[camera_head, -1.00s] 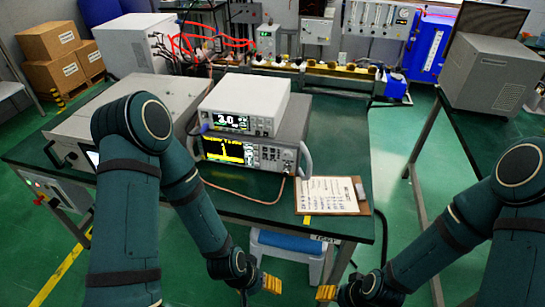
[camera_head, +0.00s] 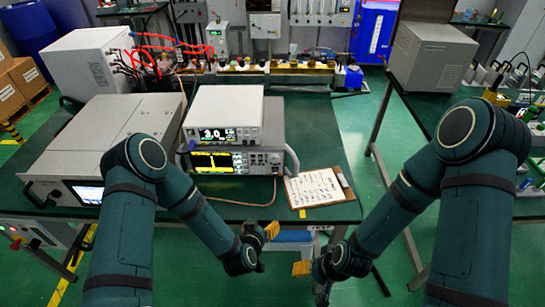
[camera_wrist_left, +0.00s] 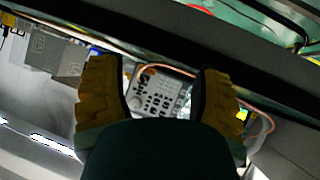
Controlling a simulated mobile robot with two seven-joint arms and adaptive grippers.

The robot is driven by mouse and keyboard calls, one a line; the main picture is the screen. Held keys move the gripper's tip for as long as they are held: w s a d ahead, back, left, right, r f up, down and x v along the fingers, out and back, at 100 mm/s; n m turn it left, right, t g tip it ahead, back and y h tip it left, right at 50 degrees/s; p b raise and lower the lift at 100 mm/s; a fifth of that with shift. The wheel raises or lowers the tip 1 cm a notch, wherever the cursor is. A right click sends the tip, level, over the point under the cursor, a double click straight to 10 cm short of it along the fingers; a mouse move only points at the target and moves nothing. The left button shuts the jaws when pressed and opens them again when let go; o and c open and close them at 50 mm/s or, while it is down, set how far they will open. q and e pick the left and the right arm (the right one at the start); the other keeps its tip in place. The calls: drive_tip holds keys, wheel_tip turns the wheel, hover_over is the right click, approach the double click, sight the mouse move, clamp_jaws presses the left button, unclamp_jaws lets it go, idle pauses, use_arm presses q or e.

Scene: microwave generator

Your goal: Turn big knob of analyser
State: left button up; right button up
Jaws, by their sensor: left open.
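The analyser (camera_head: 219,162) is the lower bench instrument, with a yellow trace on its dark screen and a handle at each side. Its keys and controls (camera_head: 266,159) are at the right of its front; the big knob is too small to make out surely. My left gripper (camera_head: 266,235) is open and empty, at the table's front edge, below and in front of the analyser. In the left wrist view, its yellow fingers (camera_wrist_left: 158,90) are apart, with a keyed panel (camera_wrist_left: 162,88) beyond them. My right gripper (camera_head: 306,269) is lower right, off the table; its opening is unclear.
A white instrument (camera_head: 226,107) reading 3.0 sits on the analyser. A large grey unit (camera_head: 110,125) stands left of it and a clipboard (camera_head: 315,187) lies right. A thin cable loops before the analyser. A blue-topped stool (camera_head: 291,236) is under the green table (camera_head: 325,135).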

sight(274, 159)
use_arm(q)
drive_tip(key=w+d+r+t+y, duration=0.3)
drive_tip(key=w+d+r+t, duration=0.1)
drive_tip(key=w+r+t, duration=0.4)
drive_tip(key=shift+n+g, duration=0.3)
drive_tip(key=shift+g, duration=0.2)
drive_tip(key=w, duration=0.8)
drive_tip(key=w+r, duration=0.1)
drive_tip(key=w, duration=0.3)
drive_tip(key=shift+w+b, duration=0.1)
drive_tip(key=shift+b, duration=0.25)
use_arm(e)
drive_tip(key=shift+s+a+f, duration=0.15)
drive_tip(key=shift+f, duration=0.15)
use_arm(q)
clamp_jaws()
drive_tip(key=n+b, duration=0.3)
drive_tip(key=shift+f, duration=0.15)
drive_tip(key=shift+n+b, duration=0.3)
drive_tip(key=shift+b, duration=0.2)
drive_tip(key=shift+a+r+n, duration=0.1)
drive_tip(key=shift+r+n, duration=0.1)
drive_tip(key=shift+n, duration=0.2)
use_arm(e)
drive_tip(key=shift+g, duration=0.3)
drive_tip(key=f, duration=0.1)
drive_tip(key=s+f, duration=0.1)
drive_tip(key=f, duration=0.2)
drive_tip(key=shift+s+a+f, duration=0.1)
drive_tip(key=shift+s, duration=0.15)
